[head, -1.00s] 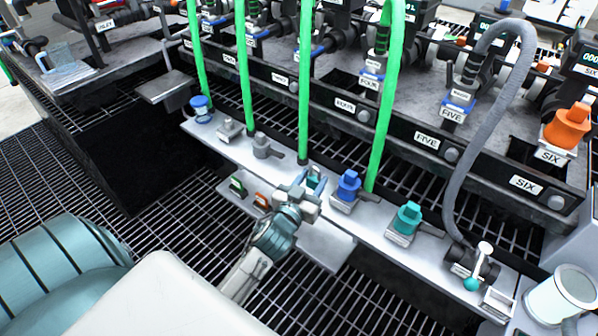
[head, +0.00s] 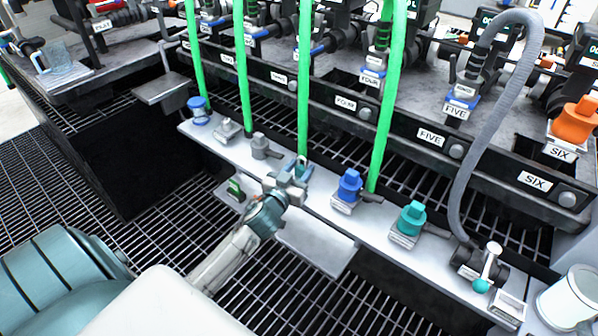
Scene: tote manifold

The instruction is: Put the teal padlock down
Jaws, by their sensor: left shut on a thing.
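My left gripper (head: 291,176) is shut on the teal padlock (head: 302,163), of which only a small teal part shows between and beyond the fingers. It is over the front of the long grey ledge (head: 325,197), left of a blue cap-like fitting (head: 349,184). I cannot tell whether the padlock touches the ledge. A lower grey shelf (head: 315,245) lies in front, partly covered by my left arm. A green item (head: 236,188) stands at its left end. My right gripper is not in view.
A teal fitting (head: 411,217) and a lever valve with a teal knob (head: 483,277) sit farther right on the ledge. Green hoses (head: 303,80) rise steeply behind the gripper. A white cup (head: 570,297) stands at lower right. The lower shelf's right part is bare.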

